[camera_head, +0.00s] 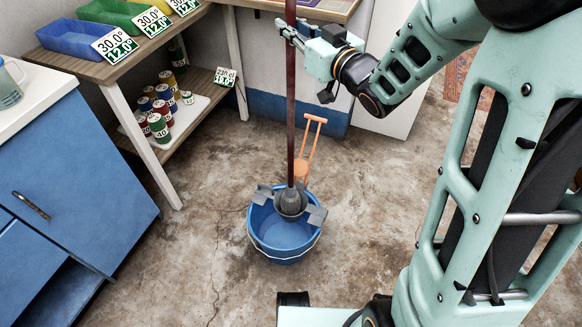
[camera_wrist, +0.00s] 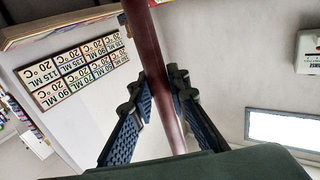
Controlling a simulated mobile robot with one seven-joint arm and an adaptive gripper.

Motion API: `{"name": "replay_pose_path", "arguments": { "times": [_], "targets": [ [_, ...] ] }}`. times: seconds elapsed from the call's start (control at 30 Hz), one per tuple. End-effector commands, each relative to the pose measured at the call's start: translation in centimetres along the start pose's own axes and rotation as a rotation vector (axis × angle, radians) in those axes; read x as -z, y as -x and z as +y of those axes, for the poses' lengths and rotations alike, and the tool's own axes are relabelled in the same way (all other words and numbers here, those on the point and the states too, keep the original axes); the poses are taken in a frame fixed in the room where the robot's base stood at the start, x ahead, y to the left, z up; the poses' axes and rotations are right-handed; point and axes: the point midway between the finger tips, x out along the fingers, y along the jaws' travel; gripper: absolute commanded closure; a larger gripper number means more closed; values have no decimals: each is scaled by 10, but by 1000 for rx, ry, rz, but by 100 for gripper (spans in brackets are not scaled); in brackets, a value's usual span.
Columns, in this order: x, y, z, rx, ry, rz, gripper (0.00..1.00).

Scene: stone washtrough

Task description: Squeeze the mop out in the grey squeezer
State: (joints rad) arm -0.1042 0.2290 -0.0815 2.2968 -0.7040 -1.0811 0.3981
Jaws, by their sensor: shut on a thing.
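My gripper (camera_head: 291,33) is shut on the dark red mop handle (camera_head: 291,100), high up on it. In the wrist view the handle (camera_wrist: 158,70) runs between the two ridged fingers (camera_wrist: 160,100). The mop stands about upright. Its grey head (camera_head: 291,203) is at the grey squeezer (camera_head: 317,214), whose flat parts show on both sides of the head at the rim of the blue bucket (camera_head: 285,258). I cannot tell how deep the head sits in the squeezer. The bucket stands on the floor, and its blue inside shows in front of the head.
An orange long-handled tool (camera_head: 303,165) stands behind the bucket. A wooden shelf unit (camera_head: 110,68) with coloured bins and several cans is at the left, beside a blue cabinet (camera_head: 75,190). The concrete floor (camera_head: 205,250) around the bucket is mostly clear.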

Motion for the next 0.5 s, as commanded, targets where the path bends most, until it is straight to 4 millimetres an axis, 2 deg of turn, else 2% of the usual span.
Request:
{"name": "replay_pose_path", "arguments": {
  "times": [0.03,0.5],
  "targets": [
    [12,0,0,0,1,5,100],
    [58,0,0,0,2,10,100]
  ]
}}
